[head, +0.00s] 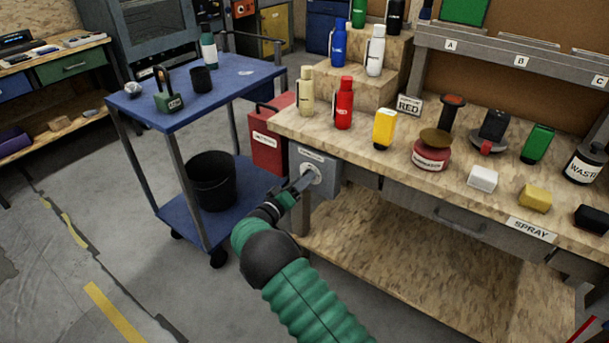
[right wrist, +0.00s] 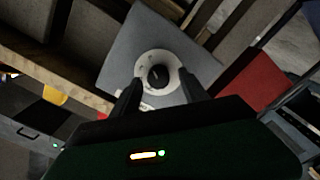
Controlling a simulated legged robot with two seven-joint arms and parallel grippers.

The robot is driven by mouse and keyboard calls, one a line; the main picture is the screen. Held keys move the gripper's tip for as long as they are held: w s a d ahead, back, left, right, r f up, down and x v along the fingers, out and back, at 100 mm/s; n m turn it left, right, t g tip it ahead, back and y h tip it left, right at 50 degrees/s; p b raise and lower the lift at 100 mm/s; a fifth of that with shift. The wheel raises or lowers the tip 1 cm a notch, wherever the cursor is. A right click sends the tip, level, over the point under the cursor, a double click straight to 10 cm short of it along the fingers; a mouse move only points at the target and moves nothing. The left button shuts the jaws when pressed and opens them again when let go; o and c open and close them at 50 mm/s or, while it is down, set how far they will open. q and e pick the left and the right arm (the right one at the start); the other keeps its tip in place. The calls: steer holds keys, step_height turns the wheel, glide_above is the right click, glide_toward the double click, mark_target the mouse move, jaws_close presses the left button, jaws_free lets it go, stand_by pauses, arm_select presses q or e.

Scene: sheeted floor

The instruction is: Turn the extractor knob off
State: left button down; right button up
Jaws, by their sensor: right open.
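The extractor box (head: 325,176) is a grey box fixed to the front left end of the workbench, with a label along its top edge. Its knob (right wrist: 158,76) is black on a round white dial (right wrist: 150,62) in the right wrist view. My right gripper (head: 306,181) reaches the front of the box and partly hides the dial in the head view. In the right wrist view the two fingers of the right gripper (right wrist: 158,92) are apart, one on each side of the dial. I cannot tell whether they touch the knob. My left gripper is not in view.
The workbench (head: 380,168) holds several bottles, a yellow container (head: 384,128) and a red tin (head: 431,156). A red case (head: 268,140) stands just left of the box. A blue cart (head: 232,92) with a black bucket (head: 211,180) is further left. Floor in front is clear.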

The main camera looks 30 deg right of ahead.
steer(key=shift+d, duration=0.25)
steer(key=shift+c, duration=0.4)
steer(key=shift+d+f, duration=0.1)
steer(key=shift+f, duration=0.05)
steer(key=c, duration=0.5)
jaws_close()
steer(key=n+p, duration=0.2)
steer(key=n, duration=0.6)
steer(key=n+p, duration=0.3)
steer(key=n, duration=0.5)
steer(key=n+p, duration=0.3)
steer(key=n, duration=0.4)
steer(key=shift+a+n, duration=0.25)
steer(key=shift+n, duration=0.15)
